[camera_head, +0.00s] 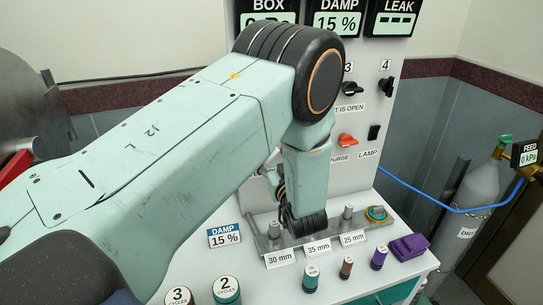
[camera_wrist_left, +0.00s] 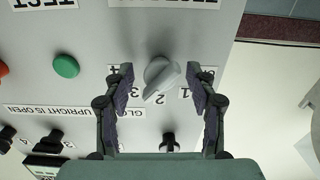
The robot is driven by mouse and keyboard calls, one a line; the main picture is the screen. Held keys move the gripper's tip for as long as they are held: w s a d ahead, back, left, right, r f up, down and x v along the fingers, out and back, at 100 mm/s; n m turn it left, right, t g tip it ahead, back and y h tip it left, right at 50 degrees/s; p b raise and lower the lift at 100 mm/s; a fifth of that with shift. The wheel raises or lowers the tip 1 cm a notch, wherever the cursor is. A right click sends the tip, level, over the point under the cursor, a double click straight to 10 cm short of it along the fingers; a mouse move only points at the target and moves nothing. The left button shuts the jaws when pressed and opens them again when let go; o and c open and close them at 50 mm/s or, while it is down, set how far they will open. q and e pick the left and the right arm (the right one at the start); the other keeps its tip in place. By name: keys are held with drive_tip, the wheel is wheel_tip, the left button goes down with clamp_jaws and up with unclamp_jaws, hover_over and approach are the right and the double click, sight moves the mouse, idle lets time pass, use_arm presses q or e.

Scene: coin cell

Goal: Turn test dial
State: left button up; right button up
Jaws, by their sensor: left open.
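The test dial, a light grey round knob (camera_wrist_left: 160,74) with a raised grip, sits on the grey panel in the left wrist view. Its grip slants toward the lower left of the picture. Upside-down numbers, including 1 and 2, surround it. My left gripper (camera_wrist_left: 160,84) is open, one dark finger on each side of the dial, with a visible gap on both sides. I cannot tell how far the fingertips are from the panel. In the head view my left arm covers the dial. My right gripper is in neither view.
Black knobs (camera_head: 385,90), an orange-red purge switch (camera_head: 347,140) and screens (camera_head: 337,20) line the panel. The wrist view adds a green button (camera_wrist_left: 66,66). Below stand a metal rack (camera_head: 345,235), small cylinders (camera_head: 312,277) and a purple block (camera_head: 409,247). A gas cylinder (camera_head: 478,185) stands right.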

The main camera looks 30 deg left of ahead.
use_arm(q)
drive_tip(key=shift+w+a+r, duration=0.1)
drive_tip(key=shift+a, duration=0.1)
drive_tip(key=shift+c, duration=0.3)
drive_tip(key=shift+w+a, duration=0.1)
drive_tip(key=shift+c, duration=0.7)
drive_tip(key=c, duration=0.9)
